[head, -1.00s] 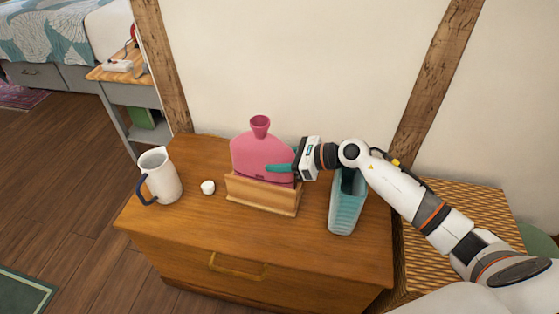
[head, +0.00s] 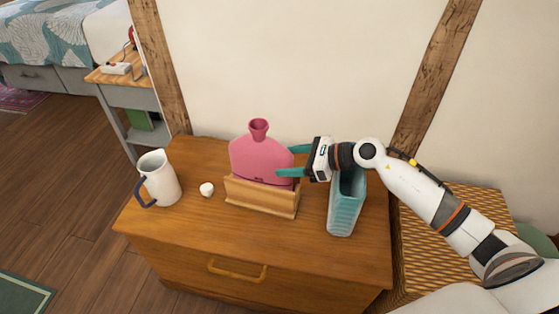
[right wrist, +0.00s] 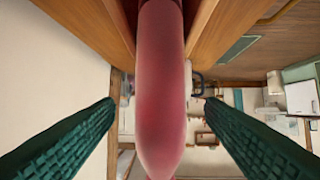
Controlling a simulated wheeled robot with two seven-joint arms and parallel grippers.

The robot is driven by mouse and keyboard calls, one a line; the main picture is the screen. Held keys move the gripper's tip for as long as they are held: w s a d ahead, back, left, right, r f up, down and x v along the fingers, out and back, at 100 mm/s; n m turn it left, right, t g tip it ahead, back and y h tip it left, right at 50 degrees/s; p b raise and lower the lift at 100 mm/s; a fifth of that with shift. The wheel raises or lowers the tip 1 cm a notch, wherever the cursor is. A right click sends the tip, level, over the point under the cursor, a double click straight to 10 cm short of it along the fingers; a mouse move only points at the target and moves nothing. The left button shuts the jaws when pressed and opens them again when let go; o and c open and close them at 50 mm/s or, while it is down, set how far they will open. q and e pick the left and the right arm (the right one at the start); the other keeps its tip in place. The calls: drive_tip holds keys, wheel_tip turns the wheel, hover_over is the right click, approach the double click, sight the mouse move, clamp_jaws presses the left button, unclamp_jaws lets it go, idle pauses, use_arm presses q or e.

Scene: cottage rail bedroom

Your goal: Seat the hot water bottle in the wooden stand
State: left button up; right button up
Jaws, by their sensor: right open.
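The pink hot water bottle (head: 260,158) stands upright in the wooden stand (head: 261,197) on the dresser, its neck up and its lower part behind the stand's front board. In the right wrist view the bottle (right wrist: 160,90) shows edge-on, its base end between the stand's wooden boards (right wrist: 205,25). My right gripper (head: 292,161) is open at the bottle's right edge. Its teal fingers are spread, one on each side of the bottle's edge, and in the right wrist view (right wrist: 158,115) both are clear of it. My left gripper is not in view.
A white jug (head: 158,178) with a dark handle and a small white object (head: 207,189) stand left of the stand. A teal ribbed container (head: 345,208) stands to its right, under my right arm. The wall is close behind the dresser (head: 190,243).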

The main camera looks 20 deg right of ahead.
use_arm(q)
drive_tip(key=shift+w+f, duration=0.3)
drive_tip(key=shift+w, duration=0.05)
use_arm(e)
drive_tip(key=v, duration=0.8)
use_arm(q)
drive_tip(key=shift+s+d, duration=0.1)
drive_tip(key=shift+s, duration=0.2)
use_arm(e)
drive_tip(key=shift+s+r, duration=0.1)
drive_tip(key=shift+r, duration=0.05)
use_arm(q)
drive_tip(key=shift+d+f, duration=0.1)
use_arm(e)
drive_tip(key=shift+d, duration=0.15)
